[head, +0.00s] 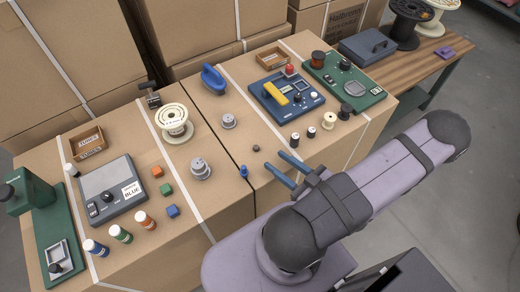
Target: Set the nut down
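A small dark brown piece, which looks like the nut (256,148), lies on the cardboard top near the middle of the head view. My gripper (275,161) is just to the right of it and a little nearer the camera. Its two blue fingers are spread apart, and I see nothing between them. The nut appears clear of both fingertips. Its exact shape is too small to make out, and the height of the fingers above the cardboard is hard to tell.
A blue peg-like piece (244,171) stands left of my gripper. Grey metal weights (201,169), small dark spools (295,139) and a blue panel (287,97) stand around. A cream spool (174,122) is farther left. Some bare cardboard lies around the nut.

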